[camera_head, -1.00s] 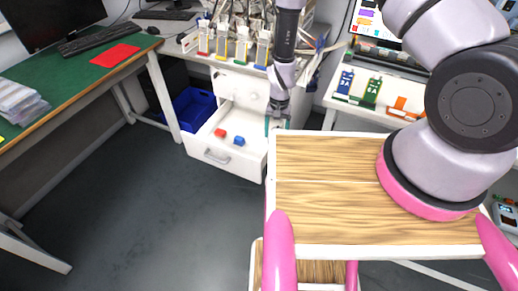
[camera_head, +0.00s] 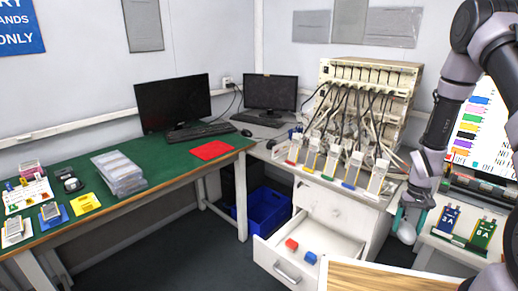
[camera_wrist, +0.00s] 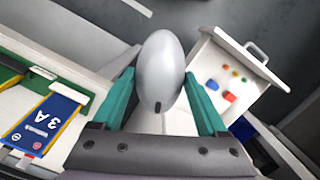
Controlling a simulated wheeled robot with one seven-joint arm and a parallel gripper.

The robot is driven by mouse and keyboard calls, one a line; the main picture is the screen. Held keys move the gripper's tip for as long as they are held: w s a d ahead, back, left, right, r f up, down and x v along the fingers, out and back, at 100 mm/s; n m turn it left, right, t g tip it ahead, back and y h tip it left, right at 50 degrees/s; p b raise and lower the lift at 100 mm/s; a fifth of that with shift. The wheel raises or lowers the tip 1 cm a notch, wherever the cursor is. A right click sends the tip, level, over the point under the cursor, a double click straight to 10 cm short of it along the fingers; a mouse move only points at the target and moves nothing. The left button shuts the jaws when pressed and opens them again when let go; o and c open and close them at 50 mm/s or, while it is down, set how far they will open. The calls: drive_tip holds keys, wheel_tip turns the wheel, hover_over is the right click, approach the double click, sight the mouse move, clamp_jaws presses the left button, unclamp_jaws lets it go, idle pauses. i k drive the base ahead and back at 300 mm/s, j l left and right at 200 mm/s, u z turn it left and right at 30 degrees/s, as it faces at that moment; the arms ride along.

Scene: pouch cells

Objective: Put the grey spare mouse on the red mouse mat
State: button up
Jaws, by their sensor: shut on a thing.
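The grey mouse (camera_wrist: 160,72) is held between the teal fingers of my gripper (camera_wrist: 160,95) in the wrist view. In the head view my gripper (camera_head: 405,218) is at the right with the grey mouse (camera_head: 406,232) below it, over the gap between the drawer cabinet and the right-hand bench. The red mouse mat (camera_head: 212,150) lies flat on the green desk at the left, far from my gripper. Its visible top is bare.
An open drawer (camera_head: 290,262) with a red and a blue block juts out in the middle. Monitors, keyboards and a black mouse (camera_head: 246,132) are near the mat. A stack of clear trays (camera_head: 118,172) stands left of it. Pouch cells (camera_head: 447,220) stand on the right bench.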

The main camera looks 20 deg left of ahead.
sight(212, 150)
drive_tip(key=i+j+u, duration=0.1)
drive_tip(key=j, duration=0.35)
drive_tip(key=i+j+u, duration=0.1)
drive_tip(key=j, duration=0.35)
drive_tip(key=i+j+u, duration=0.15)
drive_tip(key=i+j, duration=0.15)
drive_tip(key=i+j+u, duration=0.1)
drive_tip(key=j, duration=0.4)
drive_tip(key=i+j+u, duration=0.1)
drive_tip(key=i+j, duration=0.2)
drive_tip(key=j, duration=0.1)
